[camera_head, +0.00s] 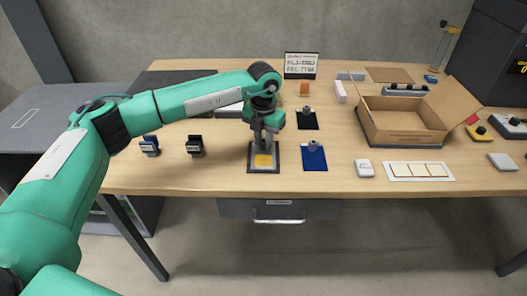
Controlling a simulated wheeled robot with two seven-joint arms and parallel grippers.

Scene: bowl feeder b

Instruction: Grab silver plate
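A silver-grey plate (254,168) lies on a dark mat (250,170) near the table's front edge, with a yellow patch (263,161) showing on it. My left gripper (263,150) points straight down over this plate, with its fingertips at or just above the yellow patch. The fingers are small and partly overlap the plate, so I cannot tell whether they touch it or how far apart they are. My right gripper is out of view.
A blue mat (314,160) and a black mat (306,121) with small parts lie to the right. Two dark devices (150,146) (195,146) stand to the left. An open cardboard box (402,133) and a white card (418,171) are further right. A sign (300,65) stands behind.

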